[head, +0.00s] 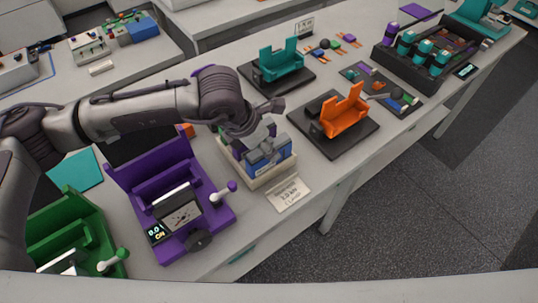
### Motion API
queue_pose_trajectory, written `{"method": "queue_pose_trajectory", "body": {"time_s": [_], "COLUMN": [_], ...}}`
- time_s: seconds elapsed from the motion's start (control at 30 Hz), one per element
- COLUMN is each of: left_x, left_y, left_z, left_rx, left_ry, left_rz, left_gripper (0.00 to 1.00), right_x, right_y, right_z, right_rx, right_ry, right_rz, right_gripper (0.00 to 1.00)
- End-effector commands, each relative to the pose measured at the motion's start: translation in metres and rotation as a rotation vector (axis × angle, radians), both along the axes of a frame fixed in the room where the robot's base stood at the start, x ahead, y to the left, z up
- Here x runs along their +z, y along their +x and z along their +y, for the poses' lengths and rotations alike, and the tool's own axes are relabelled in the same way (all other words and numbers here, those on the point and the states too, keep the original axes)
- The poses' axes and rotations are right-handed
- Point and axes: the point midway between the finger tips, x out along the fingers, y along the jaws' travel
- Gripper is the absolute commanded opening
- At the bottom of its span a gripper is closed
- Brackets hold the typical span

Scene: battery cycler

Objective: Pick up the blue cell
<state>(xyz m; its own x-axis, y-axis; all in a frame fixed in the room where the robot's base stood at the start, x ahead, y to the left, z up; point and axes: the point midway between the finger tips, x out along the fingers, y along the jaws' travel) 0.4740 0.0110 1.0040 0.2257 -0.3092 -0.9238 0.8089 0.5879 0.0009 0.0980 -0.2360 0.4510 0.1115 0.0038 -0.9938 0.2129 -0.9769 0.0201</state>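The blue cell (282,166) is a blue block in a beige holder (274,181) near the table's front edge, in the middle of the head view. My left gripper (264,152) reaches down over it from the left, with its grey fingers at the cell's top and near side. The fingers overlap the cell in the picture, and I cannot tell whether they are closed on it. The gripper hides part of the cell and the holder's back. My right gripper is not in view.
A purple fixture (150,182) with a dial and lever stands left of the holder, a green one (75,232) beyond it. An orange cradle (345,117) and a teal cradle (279,67) stand to the right. A label card (289,194) lies in front. A dark crate (398,72) holds several cylinders.

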Motion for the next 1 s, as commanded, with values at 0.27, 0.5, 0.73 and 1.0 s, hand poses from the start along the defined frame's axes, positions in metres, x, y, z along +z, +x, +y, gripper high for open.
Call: {"method": "queue_pose_trajectory", "body": {"time_s": [0.27, 0.5, 0.73, 1.0], "left_x": [-0.03, -0.033, -0.033, -0.032], "left_y": [0.007, 0.007, 0.007, 0.007], "left_z": [-0.011, -0.012, -0.012, -0.012], "left_rx": [-0.001, 0.0, 0.0, 0.0], "left_ry": [0.0, -0.001, -0.001, -0.001], "left_rz": [0.002, 0.0, 0.001, 0.001], "left_gripper": [0.58, 0.58, 0.2, 0.0], "right_x": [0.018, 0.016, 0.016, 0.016], "right_y": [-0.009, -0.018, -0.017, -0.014], "right_z": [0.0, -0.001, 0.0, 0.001], "right_rx": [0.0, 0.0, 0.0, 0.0], "right_ry": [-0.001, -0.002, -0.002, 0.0], "right_rz": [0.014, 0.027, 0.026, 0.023], "right_gripper": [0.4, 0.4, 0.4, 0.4]}}
